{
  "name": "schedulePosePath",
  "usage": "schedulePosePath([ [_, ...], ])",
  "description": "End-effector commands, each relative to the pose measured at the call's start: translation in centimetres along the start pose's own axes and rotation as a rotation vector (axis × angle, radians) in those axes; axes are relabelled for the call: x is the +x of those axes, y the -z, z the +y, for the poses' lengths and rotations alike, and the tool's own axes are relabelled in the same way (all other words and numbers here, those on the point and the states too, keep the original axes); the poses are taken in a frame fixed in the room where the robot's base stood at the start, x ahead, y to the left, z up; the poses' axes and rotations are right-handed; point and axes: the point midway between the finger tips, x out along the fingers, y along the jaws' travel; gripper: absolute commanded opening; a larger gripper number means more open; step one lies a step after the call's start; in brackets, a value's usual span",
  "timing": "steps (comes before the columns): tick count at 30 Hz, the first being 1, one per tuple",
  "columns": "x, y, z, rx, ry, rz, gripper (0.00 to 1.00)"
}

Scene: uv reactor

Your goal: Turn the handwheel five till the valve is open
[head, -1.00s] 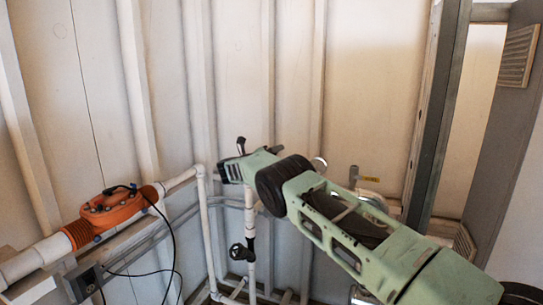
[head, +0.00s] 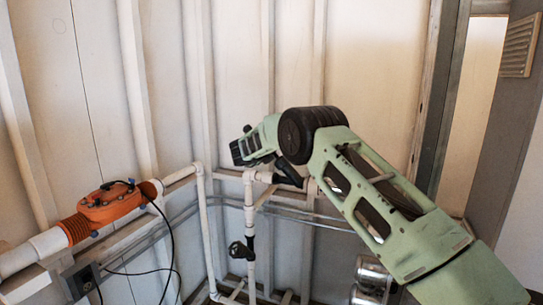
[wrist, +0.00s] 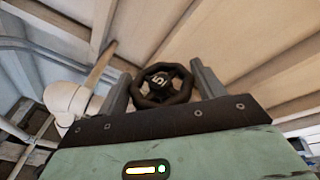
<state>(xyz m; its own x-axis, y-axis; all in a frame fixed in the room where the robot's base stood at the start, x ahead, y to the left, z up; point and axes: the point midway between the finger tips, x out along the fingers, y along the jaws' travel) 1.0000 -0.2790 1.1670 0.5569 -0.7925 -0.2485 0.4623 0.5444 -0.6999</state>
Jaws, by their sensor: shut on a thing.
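The handwheel five (wrist: 158,80) is dark, with a white 5 on its hub. It sits between the two grey fingers of my gripper (wrist: 161,75) in the wrist view. The fingers are shut on opposite sides of its rim. In the head view my arm reaches in from the lower right to the white pipes, and my wrist is at the upright pipe's top. A dark part (head: 288,174) shows just under my wrist there; I cannot tell whether it is the wheel or a finger. How far the valve is open cannot be seen.
A white upright pipe (head: 249,215) carries another dark valve handle (head: 238,252) lower down. An orange device (head: 108,203) with black cables sits on a white pipe at the left. Ribbed wall panels stand behind. A steel cylinder (head: 371,278) is below my arm.

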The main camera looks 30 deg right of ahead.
Motion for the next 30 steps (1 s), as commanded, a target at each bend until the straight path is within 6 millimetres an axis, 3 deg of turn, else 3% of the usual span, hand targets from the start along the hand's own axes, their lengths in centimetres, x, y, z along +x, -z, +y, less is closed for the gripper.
schedulePosePath([
  [9, -0.06, -0.40, -0.73, -0.057, -0.284, 0.003, 0.45],
  [30, -0.07, -0.56, -0.95, -0.150, -0.748, 0.006, 0.45],
])
